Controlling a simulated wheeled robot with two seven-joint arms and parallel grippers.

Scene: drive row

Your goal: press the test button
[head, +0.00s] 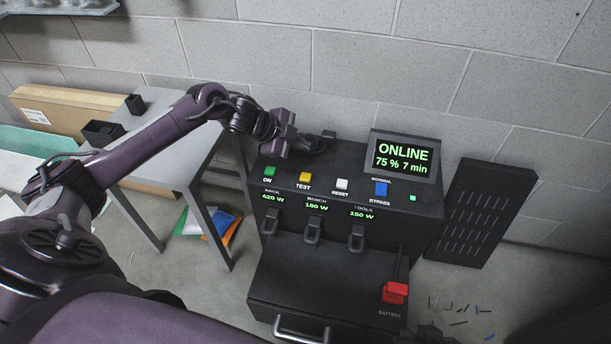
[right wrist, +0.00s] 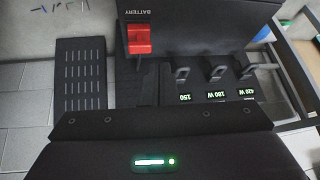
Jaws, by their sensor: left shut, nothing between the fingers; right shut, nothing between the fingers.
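The yellow TEST button (head: 305,176) is on the sloped top of a black console (head: 275,240), between the green ON button (head: 270,171) and the white RESET button (head: 342,184). A blue BYPASS button (head: 381,188) is further right. My left gripper (head: 284,149) is shut and empty. In the head view it appears above and left of the TEST button, apart from it, near the console's back edge. In the right wrist view a dark housing with a green light bar covers the button area.
A screen (head: 403,158) reads ONLINE, 75 %, 7 min. Switches and a red battery handle (head: 395,292) are on the console's front; the handle also shows in the right wrist view (right wrist: 139,39). A grey table (head: 165,150) stands left, a slotted black panel (head: 483,213) right.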

